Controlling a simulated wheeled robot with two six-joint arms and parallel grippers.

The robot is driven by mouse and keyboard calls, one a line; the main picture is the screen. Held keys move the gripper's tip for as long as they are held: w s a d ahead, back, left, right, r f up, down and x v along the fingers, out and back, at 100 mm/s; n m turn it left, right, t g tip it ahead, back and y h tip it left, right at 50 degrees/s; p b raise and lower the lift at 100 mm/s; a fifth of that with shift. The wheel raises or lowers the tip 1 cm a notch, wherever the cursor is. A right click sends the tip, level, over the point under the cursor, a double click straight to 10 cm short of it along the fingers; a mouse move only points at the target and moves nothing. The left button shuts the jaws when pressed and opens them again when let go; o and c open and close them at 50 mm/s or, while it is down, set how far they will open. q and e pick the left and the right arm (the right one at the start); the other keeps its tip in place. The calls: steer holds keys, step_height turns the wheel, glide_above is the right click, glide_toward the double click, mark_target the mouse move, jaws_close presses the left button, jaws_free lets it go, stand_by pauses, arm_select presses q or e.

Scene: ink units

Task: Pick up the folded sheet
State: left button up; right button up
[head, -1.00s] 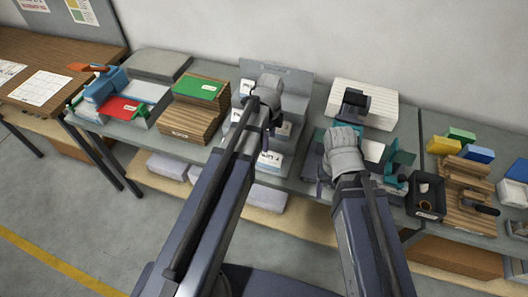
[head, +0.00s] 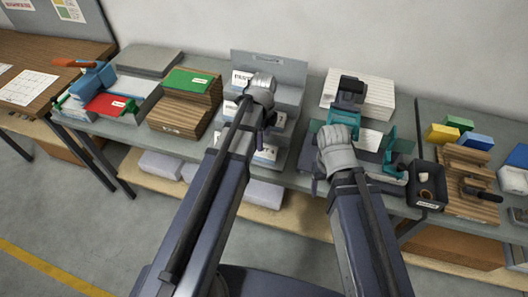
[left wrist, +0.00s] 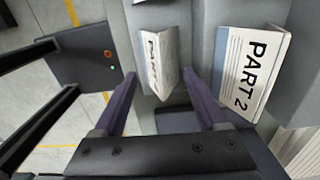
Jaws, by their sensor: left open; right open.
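Several white folded sheets with printed labels stand on a grey stepped rack (head: 285,68) in the head view; one at the front (head: 265,153) reads PART 4. My left gripper (left wrist: 161,78) is open. In the left wrist view, a folded sheet (left wrist: 158,58) marked PART, its number unclear, shows between its two purple fingers, with gaps on both sides. A PART 2 sheet (left wrist: 252,68) stands to the right, outside the fingers. In the head view the left gripper (head: 262,140) is over the rack, its fingers partly hidden. My right gripper (head: 322,182) is open by the teal fixture.
A teal fixture (head: 389,158) and a black bin (head: 427,185) stand to the right. A stack of brown boards with a green card (head: 191,81) is left of the rack. A white stack (head: 374,96) is at the back.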

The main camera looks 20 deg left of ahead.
arm_select(q)
step_height(320, 180, down, 4)
steer(key=b, duration=0.3)
steer(key=shift+d+r, duration=0.1)
steer(key=shift+r, duration=0.1)
steer(key=shift+c, duration=0.4)
jaws_close()
